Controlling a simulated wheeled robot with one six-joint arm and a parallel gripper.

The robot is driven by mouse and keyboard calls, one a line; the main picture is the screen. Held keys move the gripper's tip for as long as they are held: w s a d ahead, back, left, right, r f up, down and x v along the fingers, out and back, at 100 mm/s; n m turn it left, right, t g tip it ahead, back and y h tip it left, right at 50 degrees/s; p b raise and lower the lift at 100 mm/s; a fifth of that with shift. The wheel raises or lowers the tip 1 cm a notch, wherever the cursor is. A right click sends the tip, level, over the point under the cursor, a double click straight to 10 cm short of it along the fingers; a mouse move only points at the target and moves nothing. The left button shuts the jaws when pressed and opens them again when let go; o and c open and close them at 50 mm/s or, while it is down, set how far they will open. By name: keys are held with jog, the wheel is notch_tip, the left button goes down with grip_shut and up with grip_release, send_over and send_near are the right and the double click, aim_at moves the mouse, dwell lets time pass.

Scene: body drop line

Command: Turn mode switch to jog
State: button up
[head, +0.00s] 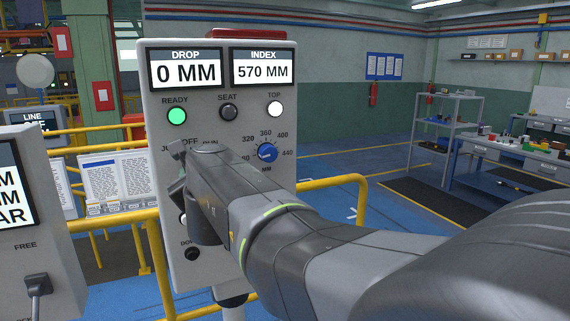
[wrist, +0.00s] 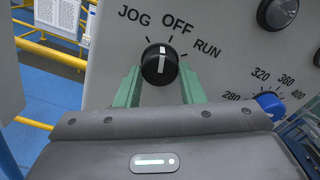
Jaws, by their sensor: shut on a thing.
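The mode switch (wrist: 160,65) is a round black knob with a white pointer line on the grey control panel (head: 155,75). Its labels JOG, OFF and RUN show around it in the wrist view. The white line points nearly straight up in that view, between the JOG and OFF labels. My gripper (wrist: 160,84) has its two green fingers on either side of the knob and is shut on it. In the head view my wrist covers the knob and most of the fingers; only parts of the labels show.
A blue dial (head: 267,153) marked 280 to 440 sits right of the switch. Above are a lit green READY lamp (head: 177,116), a dark SEAT lamp (head: 228,112) and a white TOP lamp (head: 275,108). Yellow rails (head: 345,181) run behind. Another panel (head: 50,270) stands left.

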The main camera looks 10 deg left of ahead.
jog(key=shift+n+p, duration=0.75)
jog(key=shift+n, duration=2.55)
jog(key=o, duration=1)
jog(key=shift+p+v, duration=2.3)
jog(key=shift+v, duration=4.65)
jog(key=shift+w, duration=0.1)
